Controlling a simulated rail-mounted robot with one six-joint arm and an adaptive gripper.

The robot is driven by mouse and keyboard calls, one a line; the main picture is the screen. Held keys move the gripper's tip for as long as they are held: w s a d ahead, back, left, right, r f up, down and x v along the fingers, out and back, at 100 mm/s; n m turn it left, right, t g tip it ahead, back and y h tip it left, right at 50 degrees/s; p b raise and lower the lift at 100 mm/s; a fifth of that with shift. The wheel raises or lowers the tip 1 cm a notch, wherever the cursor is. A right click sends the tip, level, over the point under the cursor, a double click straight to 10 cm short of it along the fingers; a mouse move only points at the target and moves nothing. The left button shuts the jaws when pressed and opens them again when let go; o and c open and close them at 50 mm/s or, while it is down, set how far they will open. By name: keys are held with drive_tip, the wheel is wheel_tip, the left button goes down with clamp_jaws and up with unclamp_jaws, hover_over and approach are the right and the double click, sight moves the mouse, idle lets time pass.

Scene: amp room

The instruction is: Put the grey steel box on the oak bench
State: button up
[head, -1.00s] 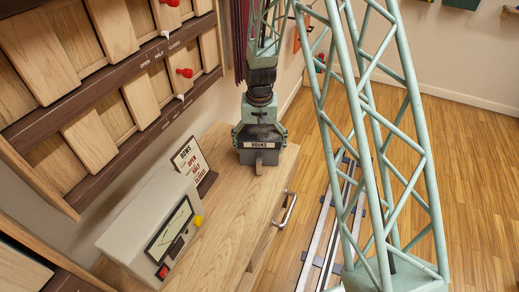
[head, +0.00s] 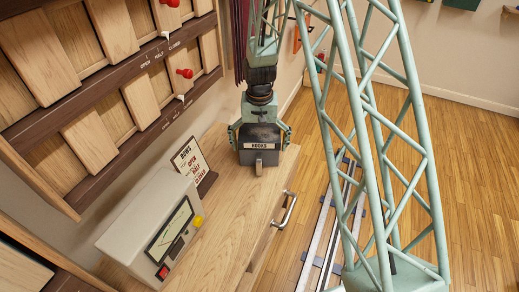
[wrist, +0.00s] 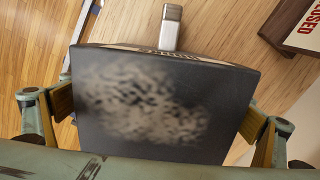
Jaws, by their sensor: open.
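The grey steel box (head: 262,157) is dark grey, with a white label that seems to read HOOKS and a metal latch on its front. In the head view it rests at the far end of the oak bench (head: 225,235). My gripper (head: 260,134) is right above it, with its fingers open on either side of the box. In the wrist view the box (wrist: 150,105) fills the middle between the spread fingers. The left finger is close to its side; whether it touches I cannot tell. The box's underside is hidden.
A beige meter box (head: 135,225) with a dial stands at the bench's near end. A small sign (head: 190,160) stands by the wall behind it. Wooden shutters (head: 100,130) with red knobs line the wall at left. A drawer handle (head: 287,210) juts from the bench front.

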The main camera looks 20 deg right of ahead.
sight(259, 132)
wheel_tip(259, 132, up, 11)
drive_tip(key=shift+r+p, duration=0.1)
drive_tip(key=shift+p, duration=0.7)
drive_tip(key=shift+r, duration=0.15)
idle(0.5)
drive_tip(key=shift+s+r, duration=0.2)
drive_tip(key=shift+r, duration=0.3)
drive_tip(key=s+r+n+t, duration=0.1)
drive_tip(key=s+r, duration=0.8)
drive_tip(key=r, duration=0.3)
drive_tip(key=s+r+n+t, duration=0.1)
drive_tip(key=s+r, duration=0.8)
drive_tip(key=r, duration=0.4)
drive_tip(key=s+r+n+t, duration=0.1)
drive_tip(key=s+r, duration=0.2)
drive_tip(key=s, duration=0.9)
drive_tip(key=s+a+r, duration=0.1)
drive_tip(key=s+r, duration=0.3)
drive_tip(key=s, duration=0.8)
drive_tip(key=shift+s+a+n+t, duration=0.2)
drive_tip(key=shift+s+n+t, duration=0.15)
drive_tip(key=shift+n+t, duration=0.05)
